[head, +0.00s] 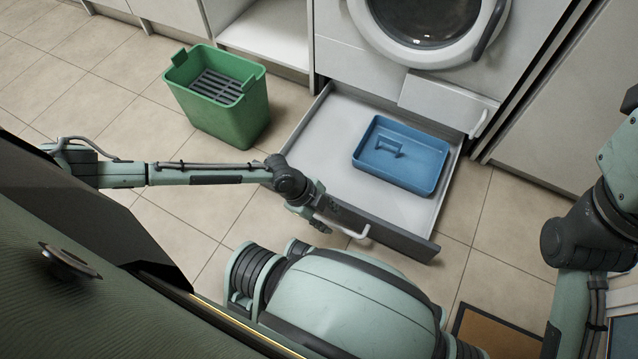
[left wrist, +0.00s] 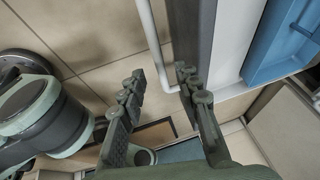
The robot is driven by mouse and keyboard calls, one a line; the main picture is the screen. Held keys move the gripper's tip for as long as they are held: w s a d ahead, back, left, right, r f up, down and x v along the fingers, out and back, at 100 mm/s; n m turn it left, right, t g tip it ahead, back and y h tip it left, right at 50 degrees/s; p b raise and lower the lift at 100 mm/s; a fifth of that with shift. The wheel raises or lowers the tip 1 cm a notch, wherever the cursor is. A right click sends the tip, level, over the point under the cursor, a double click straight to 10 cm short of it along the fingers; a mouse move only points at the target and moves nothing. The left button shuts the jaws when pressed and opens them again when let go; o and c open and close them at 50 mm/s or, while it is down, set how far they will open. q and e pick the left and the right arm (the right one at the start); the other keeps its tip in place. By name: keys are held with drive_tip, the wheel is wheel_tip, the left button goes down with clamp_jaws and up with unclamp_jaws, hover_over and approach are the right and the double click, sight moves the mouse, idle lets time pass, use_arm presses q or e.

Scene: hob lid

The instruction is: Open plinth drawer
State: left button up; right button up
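The plinth drawer (head: 318,135) is pulled well out at floor level, below the washing machine. Its dark front panel (head: 405,240) carries a pale bar handle (head: 357,232), and a blue tray (head: 402,155) lies inside. My left gripper (head: 325,222) is at the front panel, beside the handle. In the left wrist view the fingers of my left gripper (left wrist: 160,90) stand apart, with part of the handle (left wrist: 153,45) reaching the gap between their tips. The fingers do not look closed on it. The right arm shows at the right of the head view, but its gripper is out of sight.
A green bin (head: 228,115) with a dark grate in it stands on the tiles left of the drawer. The washing machine (head: 365,60) is above the drawer. A brown mat (head: 495,335) lies at the lower right.

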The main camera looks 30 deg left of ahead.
use_arm(q)
drive_tip(key=v, duration=0.9)
drive_tip(key=shift+f, duration=0.1)
